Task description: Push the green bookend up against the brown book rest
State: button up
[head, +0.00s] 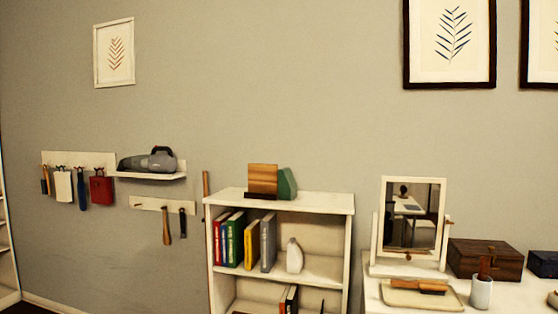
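The green bookend (288,183) stands upright on top of the white bookcase (330,203). It has a slanted outline. The brown book rest (263,178) stands just left of it, a wooden panel with a dark ledge at its foot. In this view the rest's right edge meets or overlaps the bookend's left side. I cannot tell whether they touch or a gap in depth lies between them. My gripper is not in view.
The bookcase top is bare right of the bookend and left of the rest. Books (252,245) and a white vase (294,256) fill the shelf below. A mirror (413,217) stands on a white table at right. A wall shelf holds a handheld vacuum (149,161).

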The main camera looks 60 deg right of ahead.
aim_at(287, 185)
jog(key=u, duration=0.8)
jog(key=k, duration=1.45)
jog(key=z, duration=2.05)
jog(key=i, duration=0.2)
jog(key=u, duration=0.8)
